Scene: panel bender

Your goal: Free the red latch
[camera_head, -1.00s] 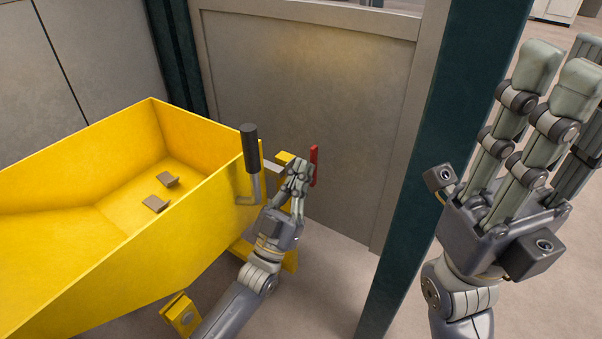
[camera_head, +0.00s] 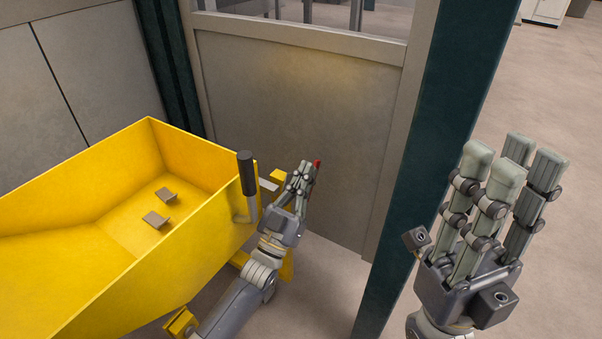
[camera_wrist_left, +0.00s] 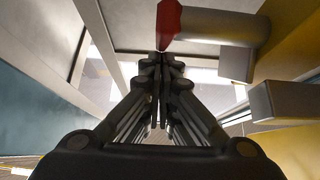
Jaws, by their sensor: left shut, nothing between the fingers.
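The red latch (camera_head: 318,163) is mostly hidden behind my left gripper's fingers in the head view; only a small red tip shows. My left gripper (camera_head: 305,167) is shut and empty, right beside the latch, by the front corner of the yellow bin. In the left wrist view the latch's red part (camera_wrist_left: 169,22) sits on the end of a grey cylinder, just beyond the closed fingertips (camera_wrist_left: 160,62). I cannot tell whether they touch. My right gripper (camera_head: 510,160) is raised at the right, open and empty, far from the latch.
The yellow bin (camera_head: 170,255) fills the left, with two small brackets (camera_head: 157,220) inside. A black-gripped handle (camera_head: 246,172) stands at its near corner. A grey panel (camera_head: 290,110) is behind the latch. A dark green post (camera_head: 425,150) stands between my grippers.

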